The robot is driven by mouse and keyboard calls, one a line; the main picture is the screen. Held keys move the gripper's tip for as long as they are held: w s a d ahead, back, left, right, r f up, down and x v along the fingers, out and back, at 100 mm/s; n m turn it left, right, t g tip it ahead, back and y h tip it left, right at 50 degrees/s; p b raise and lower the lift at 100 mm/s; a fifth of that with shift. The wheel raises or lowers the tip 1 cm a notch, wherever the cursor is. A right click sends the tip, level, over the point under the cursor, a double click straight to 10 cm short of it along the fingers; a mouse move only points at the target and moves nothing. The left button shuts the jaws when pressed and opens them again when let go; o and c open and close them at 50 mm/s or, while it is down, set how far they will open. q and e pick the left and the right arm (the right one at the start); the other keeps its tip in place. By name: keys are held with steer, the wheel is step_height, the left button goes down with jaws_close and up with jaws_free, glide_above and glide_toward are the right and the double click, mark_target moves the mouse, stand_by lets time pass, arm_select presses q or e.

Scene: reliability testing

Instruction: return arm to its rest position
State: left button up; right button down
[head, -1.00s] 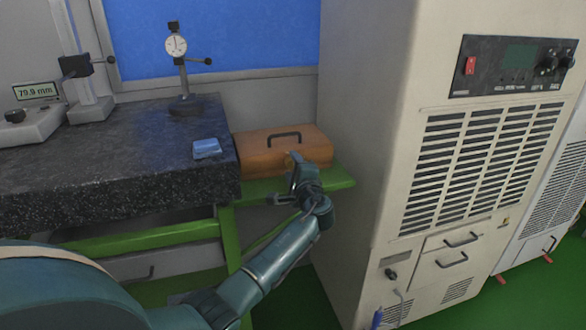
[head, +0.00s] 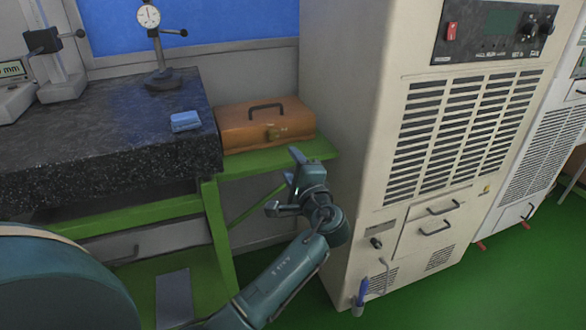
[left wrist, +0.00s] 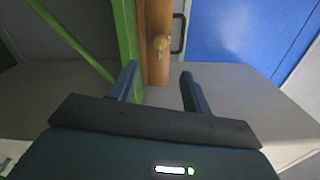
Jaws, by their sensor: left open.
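My left arm comes in from the lower left in the head view. Its gripper (head: 282,182) is open and empty, in front of and below the front edge of the green bench. It is apart from the orange-brown case (head: 290,122) behind it. In the left wrist view the two fingers (left wrist: 158,88) stand apart with nothing between them that I can see held. The case (left wrist: 153,65) with its brass latch lies beyond them. My right gripper is in neither view.
The beige cabinet (head: 355,110) stands close on the right of the gripper. The green bench (head: 318,148) carries the case. A dark granite plate (head: 90,140) holds a dial gauge stand (head: 160,60) and a blue block (head: 185,121). Green floor (head: 480,280) is free at lower right.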

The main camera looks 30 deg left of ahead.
arm_select(q)
steer(key=shift+d, duration=0.1)
stand_by(0.4)
steer(key=s+d+f+h+p, duration=0.1)
steer(key=s+d+f+h, duration=0.25)
steer(key=f, duration=0.45)
steer(key=s+d+f+h, duration=0.3)
steer(key=s+f+h, duration=0.2)
steer(key=f, duration=0.3)
steer(key=s+d+f+n+h, duration=0.2)
steer(key=s+d+n+h, duration=0.1)
steer(key=s, duration=0.6)
steer(key=s+d+f+n+g+h+p, duration=0.1)
steer(key=s+d+n+h, duration=0.3)
steer(key=s, duration=0.5)
steer(key=shift+d+f+n+h+p, duration=0.3)
steer(key=shift+d+f+h, duration=0.55)
steer(key=shift+d, duration=0.2)
